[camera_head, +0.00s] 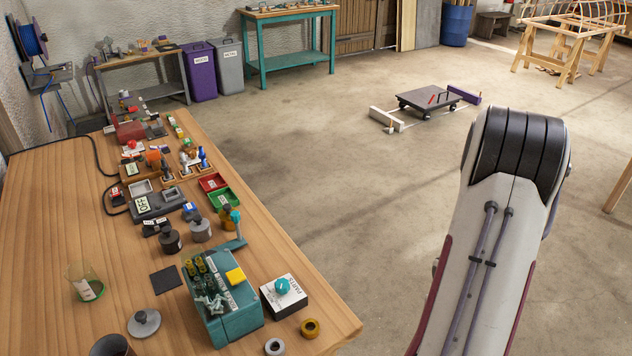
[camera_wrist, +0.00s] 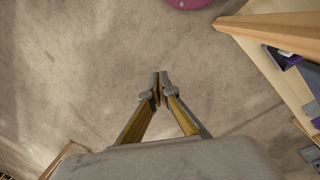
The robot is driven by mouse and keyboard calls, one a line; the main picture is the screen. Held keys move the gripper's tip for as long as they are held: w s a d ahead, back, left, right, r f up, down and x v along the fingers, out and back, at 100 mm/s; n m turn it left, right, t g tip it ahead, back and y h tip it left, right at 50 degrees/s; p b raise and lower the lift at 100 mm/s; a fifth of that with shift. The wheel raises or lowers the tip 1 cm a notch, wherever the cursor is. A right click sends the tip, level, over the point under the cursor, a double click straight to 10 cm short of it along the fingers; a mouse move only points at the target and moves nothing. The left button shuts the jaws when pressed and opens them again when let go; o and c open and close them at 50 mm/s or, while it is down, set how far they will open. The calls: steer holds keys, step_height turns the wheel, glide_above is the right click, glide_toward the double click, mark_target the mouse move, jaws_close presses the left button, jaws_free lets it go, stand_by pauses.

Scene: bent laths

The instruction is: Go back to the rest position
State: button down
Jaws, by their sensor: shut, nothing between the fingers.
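My gripper (camera_wrist: 158,88) shows in the wrist view, with its two fingers brought together at the tips. It is shut and holds nothing. Below the fingertips is bare concrete floor (camera_wrist: 80,70). In the head view my arm rises at the right, to the right of the workbench and over the floor. The gripper itself is out of sight there.
The wooden workbench (camera_head: 60,215) at the left holds a teal box (camera_head: 232,318), a parts box (camera_head: 286,298) and several small items. A black dolly (camera_head: 428,101) stands on the floor behind. Bins and a teal table (camera_head: 290,50) stand farther back.

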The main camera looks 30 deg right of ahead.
steer(key=w+a+r+n+t, duration=0.2)
steer(key=a+r, duration=0.9)
steer(key=w+a+r+n+t, duration=0.2)
steer(key=a+r+n, duration=0.1)
steer(key=a+r, duration=0.8)
steer(key=w+a+r+n+t+y, duration=0.1)
steer(key=w+a+r+n+t, duration=0.1)
steer(key=a+r, duration=1)
steer(key=shift+a+n+t, duration=0.2)
steer(key=shift+n+t, duration=0.2)
